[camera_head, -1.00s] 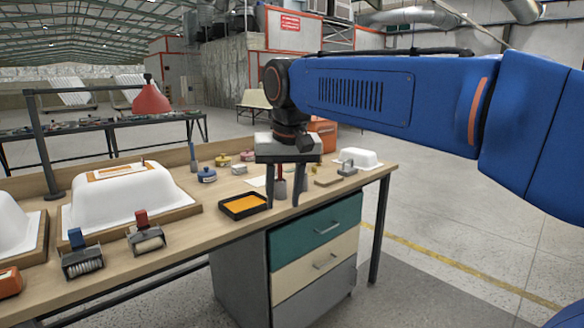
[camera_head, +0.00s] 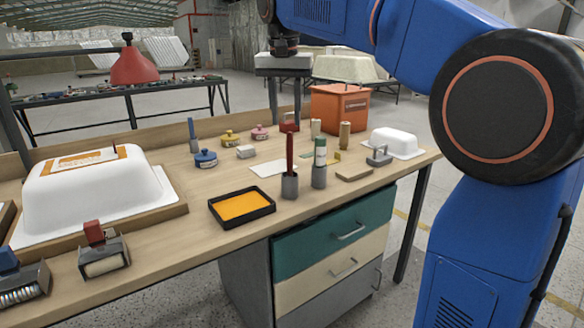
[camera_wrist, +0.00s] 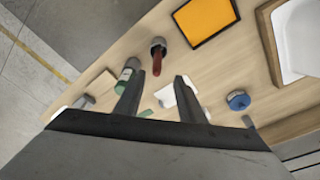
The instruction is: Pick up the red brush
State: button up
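The red brush shows as an upright red handle (camera_head: 289,152) standing in a grey cup (camera_head: 289,187) on the workbench. In the wrist view the red handle (camera_wrist: 157,65) points toward the camera, just beyond the gap between the fingertips, with its grey cup (camera_wrist: 158,43) behind it. My gripper (camera_head: 285,118) is open and empty, fingers pointing down, above and apparently behind the handle in the head view. In the wrist view my gripper's (camera_wrist: 158,76) two fingers are spread apart. I see no contact with the handle.
A green-and-white bottle-like item (camera_head: 320,160) stands close right of the cup. A black tray with orange content (camera_head: 213,208) lies left. White tub shells (camera_head: 90,205), an orange box (camera_head: 340,108) and small jars (camera_head: 206,160) are on the bench.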

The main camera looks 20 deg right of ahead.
send_near(290, 161)
jog(key=w+f, duration=0.1)
jog(key=f, duration=0.2)
jog(key=w+f, duration=0.1)
jog(key=f, duration=0.1)
jog(key=shift+w+d+f, duration=0.1)
jog(key=shift+w+d, duration=0.1)
jog(key=shift+w, duration=0.15)
jog(key=f, duration=0.4)
jog(key=shift+d+f, duration=0.15)
jog(key=shift+d, duration=0.2)
jog(key=shift+w+f, duration=0.1)
jog(key=shift+f, duration=0.45)
jog(key=shift+c, duration=0.2)
grip_shut()
